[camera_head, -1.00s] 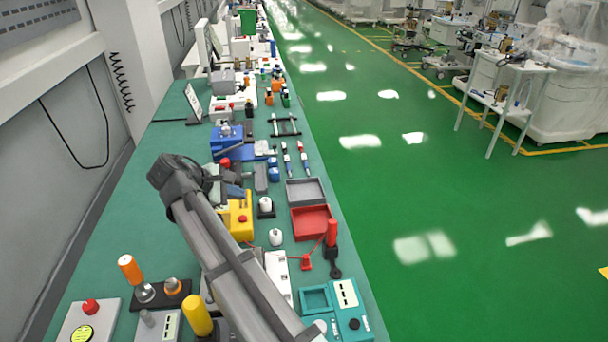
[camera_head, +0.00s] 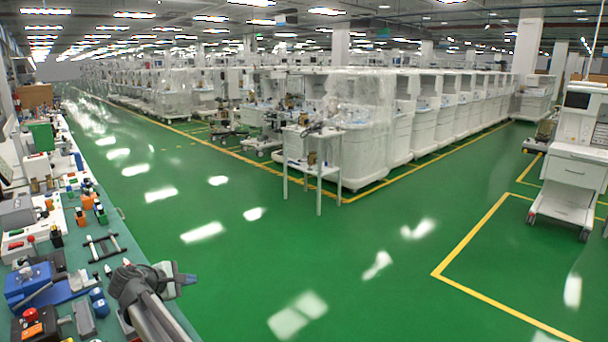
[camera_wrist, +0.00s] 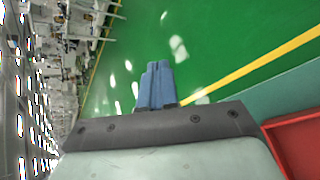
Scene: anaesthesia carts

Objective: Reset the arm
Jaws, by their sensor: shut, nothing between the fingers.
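My gripper (camera_head: 184,276) shows at the lower left of the head view, at the end of my dark grey arm. It is above the right edge of the green-topped bench (camera_head: 118,232), with its tip pointing right toward the floor. In the wrist view the two blue fingers (camera_wrist: 155,86) lie side by side with no gap between them. The gripper is shut and holds nothing. Beyond the fingertips the wrist view shows green floor.
The bench holds a blue device (camera_head: 28,284), a black rack (camera_head: 102,246) and a green bin (camera_head: 41,135). A red tray (camera_wrist: 296,140) shows in the wrist view. A white trolley table (camera_head: 314,165) and wrapped carts stand across the open green floor (camera_head: 230,260).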

